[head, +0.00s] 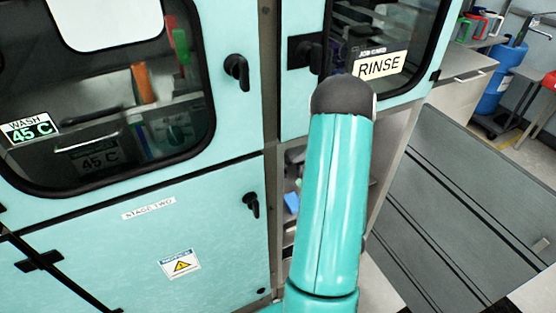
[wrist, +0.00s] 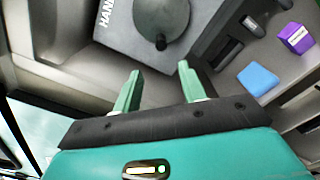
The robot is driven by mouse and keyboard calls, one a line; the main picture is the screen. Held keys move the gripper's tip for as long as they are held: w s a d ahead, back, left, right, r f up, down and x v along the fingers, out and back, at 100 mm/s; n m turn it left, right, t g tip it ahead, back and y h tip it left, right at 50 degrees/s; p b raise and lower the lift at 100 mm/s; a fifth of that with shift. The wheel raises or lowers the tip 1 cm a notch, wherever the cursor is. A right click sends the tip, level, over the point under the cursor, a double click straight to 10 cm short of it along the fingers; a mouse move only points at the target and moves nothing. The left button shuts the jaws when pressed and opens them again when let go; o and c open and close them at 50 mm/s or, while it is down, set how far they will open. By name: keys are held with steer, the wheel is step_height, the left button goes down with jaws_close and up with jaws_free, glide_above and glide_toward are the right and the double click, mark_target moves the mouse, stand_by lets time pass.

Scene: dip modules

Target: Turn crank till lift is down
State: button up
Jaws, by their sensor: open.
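A round dark grey disc with a small black knob, which looks like the crank (wrist: 162,18), is at the top of the wrist view. It is mounted on a lighter grey plate with partly visible lettering. My gripper (wrist: 158,70) is open and empty. Its two pale green fingers point toward the disc, with the knob ahead of the gap between them and apart from both fingers. In the head view my teal arm hides the gripper and the crank. I cannot pick out the lift in either view.
A blue block (wrist: 258,79) and a purple box (wrist: 296,38) lie to the right in the wrist view. In the head view, teal cabinets with a wash window (head: 100,95) and a rinse door (head: 395,60) stand close around my arm. A grey panel (head: 460,190) is at the right.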

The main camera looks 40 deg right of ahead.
mark_target(292, 166)
steer(key=x, duration=1.3)
steer(key=shift+w+d+f, duration=0.1)
steer(key=shift+w+d, duration=0.1)
steer(key=shift+c, duration=0.2)
jaws_close()
